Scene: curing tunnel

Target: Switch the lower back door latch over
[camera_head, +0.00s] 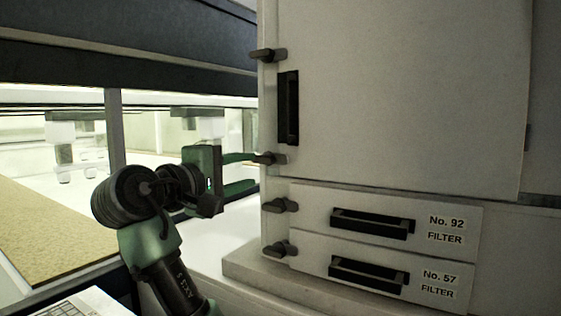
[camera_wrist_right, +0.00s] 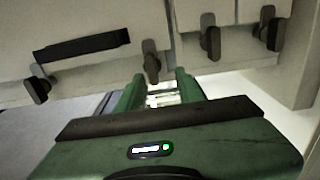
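The lower back door latch (camera_head: 270,158) is a small dark lever at the left edge of the tall pale door (camera_head: 405,90), below the black door handle (camera_head: 288,107). In the right wrist view this latch (camera_wrist_right: 151,63) stands just ahead of the fingertips, between their lines and nearer the left finger. My right gripper (camera_head: 254,171) is green and reaches toward the latch from the left. Its two fingers are apart with a clear gap in the wrist view (camera_wrist_right: 158,78). Whether a finger touches the latch I cannot tell. My left gripper is not in view.
The upper door latch (camera_head: 267,55) sits above. Two filter drawers, No. 92 (camera_head: 450,222) and No. 57 (camera_head: 440,277), lie below the door, with latches (camera_head: 280,205) (camera_head: 280,248) at their left edges. A pale ledge (camera_head: 300,288) juts out beneath. A tan belt (camera_head: 45,235) runs at left.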

